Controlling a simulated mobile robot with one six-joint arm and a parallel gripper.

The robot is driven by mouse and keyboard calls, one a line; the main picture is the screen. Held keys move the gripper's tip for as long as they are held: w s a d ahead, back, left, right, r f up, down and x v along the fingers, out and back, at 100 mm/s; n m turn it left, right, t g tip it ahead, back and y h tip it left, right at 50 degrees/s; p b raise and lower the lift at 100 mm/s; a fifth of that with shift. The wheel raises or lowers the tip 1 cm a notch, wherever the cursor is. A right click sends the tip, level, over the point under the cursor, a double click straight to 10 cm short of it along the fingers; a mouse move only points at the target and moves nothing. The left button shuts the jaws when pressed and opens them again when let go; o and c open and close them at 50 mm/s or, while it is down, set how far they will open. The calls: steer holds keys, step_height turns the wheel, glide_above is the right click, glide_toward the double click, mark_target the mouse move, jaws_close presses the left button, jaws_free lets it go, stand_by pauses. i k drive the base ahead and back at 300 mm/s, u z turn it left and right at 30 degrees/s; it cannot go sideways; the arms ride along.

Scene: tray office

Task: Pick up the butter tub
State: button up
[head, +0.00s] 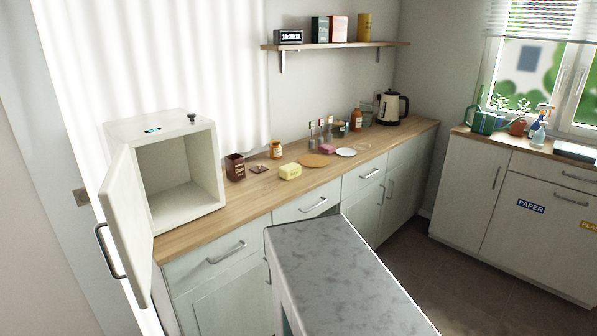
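The butter tub (290,172) is a small pale yellow tub on the wooden counter (262,197), near its front edge. It stands upright between a dark brown box and a round wooden board, and nothing covers it in the head view. My gripper is not in view, so its state and its place relative to the tub do not show.
An open white cabinet box (190,200) stands left, its door (128,225) swung outward. Near the tub are a dark brown box (235,167), an orange jar (276,149) and a round board (313,160). A grey marbled top (335,275) fills the front.

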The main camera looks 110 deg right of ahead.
mark_target(289, 170)
steer(key=z, duration=0.15)
steer(key=k, duration=2.65)
steer(key=z, duration=0.85)
